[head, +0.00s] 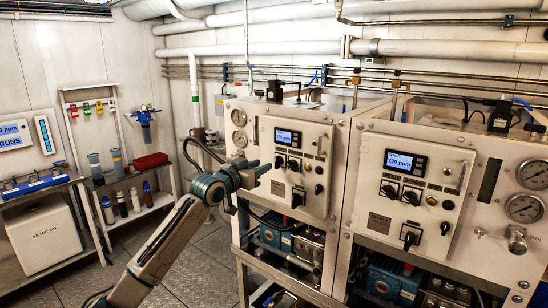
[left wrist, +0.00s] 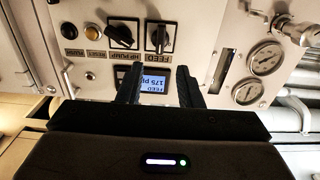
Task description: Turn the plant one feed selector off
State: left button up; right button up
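The left unit's panel (head: 315,165) has a lit display (head: 288,136) reading about 175 ppm, with two black selectors below it. The feed selector (head: 280,161) is the left one. In the left wrist view, which appears upside down, the black feed selector (left wrist: 160,38) stands near vertical beside the tilted HP PUMP selector (left wrist: 122,35). My left gripper (head: 260,168) is in front of this panel's left side. In the left wrist view its fingers (left wrist: 159,82) are apart, with the display between them in the picture. The feed selector lies beyond the fingertips, not between them. My right gripper is out of view.
A second unit (head: 410,185) stands at right, its display (head: 405,162) reading 200 ppm. Gauges (head: 239,117) sit left of the first panel. A shelf rack (head: 120,180) and a white filter-air box (head: 43,235) stand at left. Floor between shows open space.

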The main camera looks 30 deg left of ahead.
aim_at(276, 159)
pick_arm(q)
jog(key=w, duration=0.1)
jog(key=w+p, duration=0.1)
jog(key=w, duration=0.1)
jog(key=w+p, duration=0.1)
jog(key=w, duration=0.1)
jog(key=shift+w+d+r, duration=0.15)
jog(key=shift+d, duration=0.1)
jog(key=shift+w, duration=0.65)
jog(key=shift+c, duration=0.4)
grip_shut()
